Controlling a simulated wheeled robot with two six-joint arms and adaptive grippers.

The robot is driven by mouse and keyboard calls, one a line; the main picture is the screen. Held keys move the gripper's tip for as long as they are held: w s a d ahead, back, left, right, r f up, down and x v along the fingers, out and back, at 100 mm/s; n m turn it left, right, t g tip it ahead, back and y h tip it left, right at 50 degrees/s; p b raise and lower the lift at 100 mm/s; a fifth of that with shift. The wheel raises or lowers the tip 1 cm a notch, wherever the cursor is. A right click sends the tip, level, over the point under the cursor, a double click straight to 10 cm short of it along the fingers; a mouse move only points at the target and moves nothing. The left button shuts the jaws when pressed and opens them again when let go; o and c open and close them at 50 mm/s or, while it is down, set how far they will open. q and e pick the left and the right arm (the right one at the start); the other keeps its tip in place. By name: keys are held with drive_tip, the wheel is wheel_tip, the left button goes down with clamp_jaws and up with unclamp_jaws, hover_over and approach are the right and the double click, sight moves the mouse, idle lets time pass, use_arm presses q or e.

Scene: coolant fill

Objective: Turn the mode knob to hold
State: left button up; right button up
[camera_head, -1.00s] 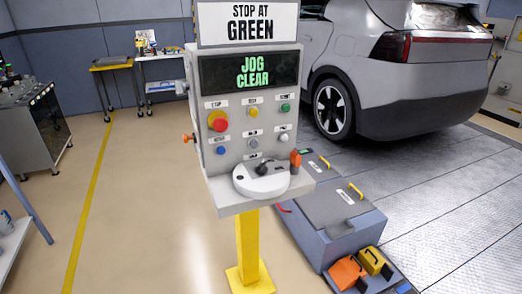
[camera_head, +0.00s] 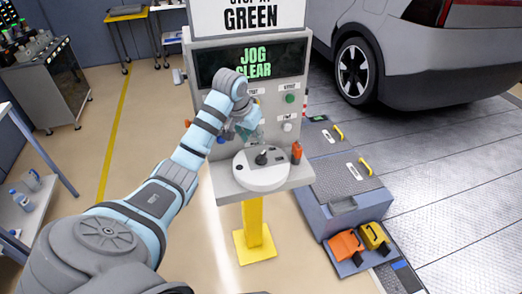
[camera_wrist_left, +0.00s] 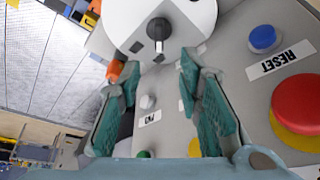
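The control panel (camera_head: 294,108) stands on a yellow post, its display reading "JOG CLEAR". My left gripper (camera_head: 252,134) is in front of the panel's middle. In the left wrist view my left gripper (camera_wrist_left: 150,68) is open, with nothing held between its fingers. It hides the middle of the panel, and no mode knob can be made out on that face. A white round plate with a black knob (camera_head: 261,158) sits on the shelf below the gripper; this knob also shows in the left wrist view (camera_wrist_left: 158,30). My right gripper is not in view.
A red button (camera_wrist_left: 301,100) and a blue reset button (camera_wrist_left: 263,38) are beside the fingers in the wrist view. An orange handle (camera_head: 296,152) stands at the shelf's right. A car (camera_head: 420,55) stands behind.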

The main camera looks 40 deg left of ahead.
sight(261, 155)
use_arm(q)
drive_tip(key=x, duration=1.2)
drive_tip(key=shift+s+r, duration=0.1)
clamp_jaws()
